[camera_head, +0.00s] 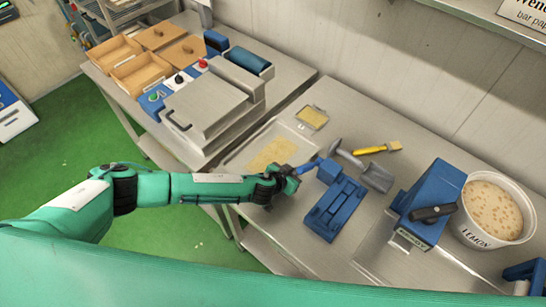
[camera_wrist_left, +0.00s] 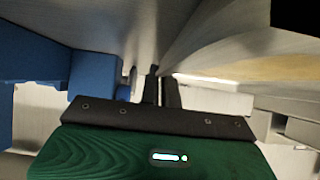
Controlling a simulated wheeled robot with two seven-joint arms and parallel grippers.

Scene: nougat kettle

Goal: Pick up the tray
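The tray (camera_head: 237,160) is a shallow pale metal tray on the steel table, with a flat tan slab in it. My left gripper (camera_head: 291,178) is at the tray's near right side in the head view. In the left wrist view, its two dark fingers (camera_wrist_left: 161,86) are close together, with the thin edge of the metal tray (camera_wrist_left: 205,50) running down between them. They look shut on that rim, though the contact itself is hard to see. The tan slab shows at the right of that view. My right gripper is not in view.
A blue stand (camera_head: 333,208) is just right of my left gripper. A scoop (camera_head: 377,178), a yellow-handled brush (camera_head: 372,150) and a small dish (camera_head: 313,117) lie nearby. A blue box (camera_head: 437,190) and a LEMON tub (camera_head: 492,210) stand right. A press (camera_head: 208,110) stands left.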

